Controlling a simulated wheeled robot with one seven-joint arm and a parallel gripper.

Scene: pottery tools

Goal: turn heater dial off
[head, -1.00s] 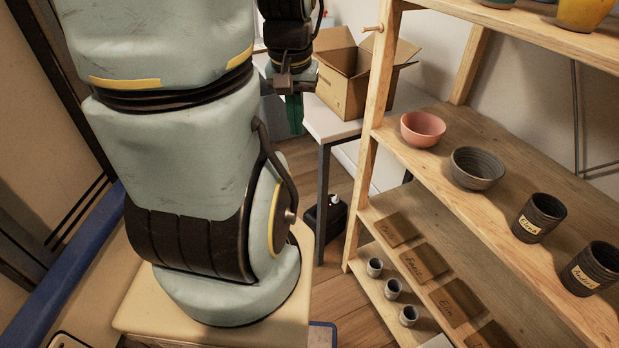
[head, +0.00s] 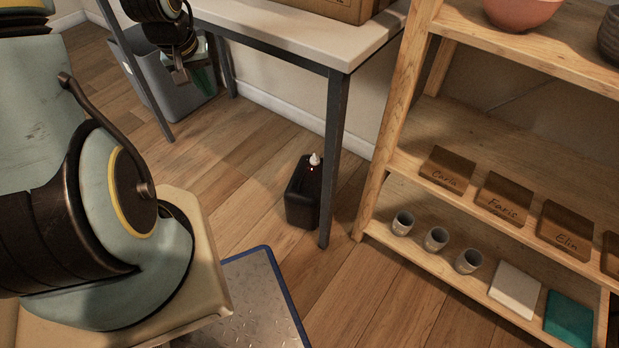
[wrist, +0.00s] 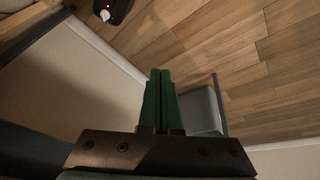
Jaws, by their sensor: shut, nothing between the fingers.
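The heater (head: 300,197) is a small black box standing on the wood floor beside a dark table leg. Its white dial (head: 315,160) sits on top, with a small red light just below it. The dial's exact angle is too small to read. In the wrist view the heater (wrist: 120,9) is cut off by the top edge, with its white dial (wrist: 105,15) and red light showing. My gripper (head: 205,82) has green fingers that are shut and empty. It is up and to the left of the heater, well apart from it. The fingers also show in the wrist view (wrist: 160,74).
A white-topped table (head: 290,33) with dark legs stands over the heater's side. A grey bin (head: 158,82) is behind my gripper. A wooden shelf (head: 392,120) with cups and name plaques is to the right. Open floor lies left of the heater.

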